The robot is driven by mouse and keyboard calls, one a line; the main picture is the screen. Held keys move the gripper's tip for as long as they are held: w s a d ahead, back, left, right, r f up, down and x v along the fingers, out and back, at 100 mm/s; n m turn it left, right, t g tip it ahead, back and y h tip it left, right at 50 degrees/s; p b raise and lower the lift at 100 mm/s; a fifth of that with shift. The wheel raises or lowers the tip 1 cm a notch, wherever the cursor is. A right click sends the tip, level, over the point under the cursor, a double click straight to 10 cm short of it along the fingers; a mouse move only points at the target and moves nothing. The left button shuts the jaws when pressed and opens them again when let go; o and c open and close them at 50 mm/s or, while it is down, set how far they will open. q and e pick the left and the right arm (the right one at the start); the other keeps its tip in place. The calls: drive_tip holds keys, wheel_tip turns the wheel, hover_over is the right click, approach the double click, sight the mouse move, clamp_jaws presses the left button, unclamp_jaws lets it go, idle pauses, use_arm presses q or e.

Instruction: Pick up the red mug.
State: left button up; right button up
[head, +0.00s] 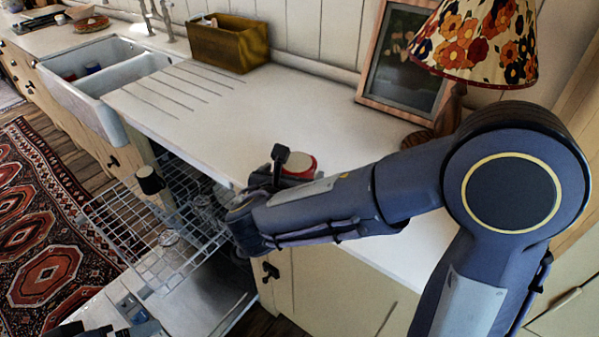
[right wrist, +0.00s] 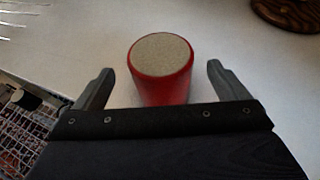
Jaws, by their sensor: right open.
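The red mug (right wrist: 160,88) stands on the white counter in the right wrist view, with a flat beige speckled face on top. No handle shows. In the head view the mug (head: 307,172) is near the counter's front edge, partly hidden behind my right gripper. My right gripper (right wrist: 160,69) is open, one finger on each side of the mug with a gap at both sides. The palm edge hides the mug's near foot. In the head view a dark finger of the right gripper (head: 279,158) stands up beside the mug. Dark parts at the bottom left edge may be my left gripper.
A patterned lamp (head: 478,45) and a picture frame (head: 405,60) stand at the counter's back right. A wooden box (head: 228,42) and a sink (head: 90,75) are farther left. An open dishwasher rack (head: 150,235) lies below the counter edge. The counter's middle is clear.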

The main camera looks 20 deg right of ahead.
drive_tip(key=x, duration=0.5)
drive_tip(key=shift+f, duration=0.15)
drive_tip(key=c, duration=1.2)
drive_tip(key=shift+c, duration=0.2)
